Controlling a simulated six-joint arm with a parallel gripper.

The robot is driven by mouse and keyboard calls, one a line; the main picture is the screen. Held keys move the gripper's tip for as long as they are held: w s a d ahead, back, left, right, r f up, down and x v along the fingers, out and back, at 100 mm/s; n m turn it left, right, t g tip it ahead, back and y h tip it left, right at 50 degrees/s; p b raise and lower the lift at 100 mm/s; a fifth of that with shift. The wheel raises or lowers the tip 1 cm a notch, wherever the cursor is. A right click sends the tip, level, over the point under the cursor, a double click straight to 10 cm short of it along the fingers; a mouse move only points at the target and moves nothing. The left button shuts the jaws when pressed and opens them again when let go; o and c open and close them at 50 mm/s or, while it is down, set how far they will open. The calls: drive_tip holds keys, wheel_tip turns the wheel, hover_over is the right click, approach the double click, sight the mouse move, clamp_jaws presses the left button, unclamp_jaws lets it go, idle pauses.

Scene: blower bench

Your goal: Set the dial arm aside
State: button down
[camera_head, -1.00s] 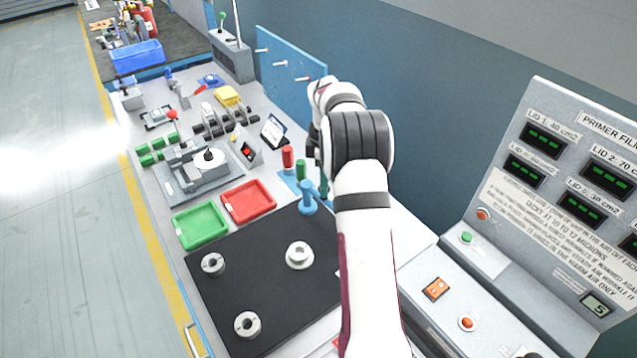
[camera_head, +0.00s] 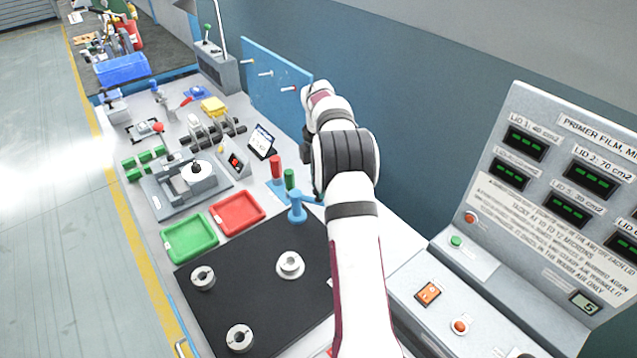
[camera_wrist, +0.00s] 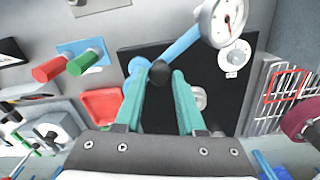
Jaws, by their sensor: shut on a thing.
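The dial arm is a blue bar (camera_wrist: 181,46) with a round white dial gauge (camera_wrist: 220,22) at its far end, seen in the wrist view. My gripper (camera_wrist: 160,74) has two teal fingers closed on the black knob (camera_wrist: 160,72) at the bar's near end. A blue post (camera_head: 297,207) stands by the black mat's upper edge in the head view. In the wrist view, a blue part beside the left fingertip may be this post; I cannot tell whether the bar touches it. In the head view my own arm hides the gripper and the dial arm.
The black mat (camera_head: 240,285) bears three pale collars. Green (camera_head: 190,239) and red (camera_head: 238,213) trays lie left of the post. Red (camera_head: 275,167) and green (camera_head: 289,179) upright handles stand close behind it. A sloped display panel (camera_head: 560,190) rises at the right.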

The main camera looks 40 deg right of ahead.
drive_tip(key=shift+w, duration=0.15)
drive_tip(key=c, duration=0.5)
unclamp_jaws()
drive_tip(key=shift+r, duration=0.1)
wheel_tip(320, 180, up, 16)
drive_tip(key=shift+a, duration=0.1)
